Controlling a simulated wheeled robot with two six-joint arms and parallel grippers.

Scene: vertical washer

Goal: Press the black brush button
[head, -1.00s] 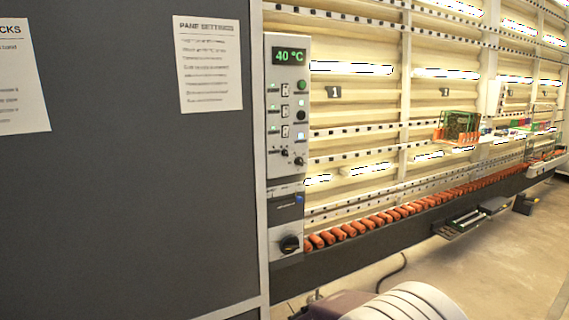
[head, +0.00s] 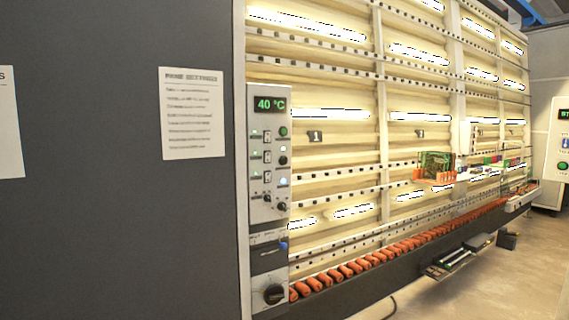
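The control panel (head: 268,165) is a tall light-grey strip on the front of the washer, left of centre in the head view. Its green display reads 40 °C. On its right side a green button (head: 283,131) sits above a black round button (head: 282,160), with a pale lit button (head: 282,182) below. Small switches stand to the left of these buttons. The labels are too small to read, so I cannot confirm which button is marked brush. Neither of my grippers is in view.
A dark wall (head: 120,240) with paper notices fills the left. Orange rollers (head: 380,256) run along the washer's lower edge. A large black knob (head: 273,294) is at the panel's bottom. Another panel (head: 562,140) stands at the far right. Floor (head: 450,300) is open at lower right.

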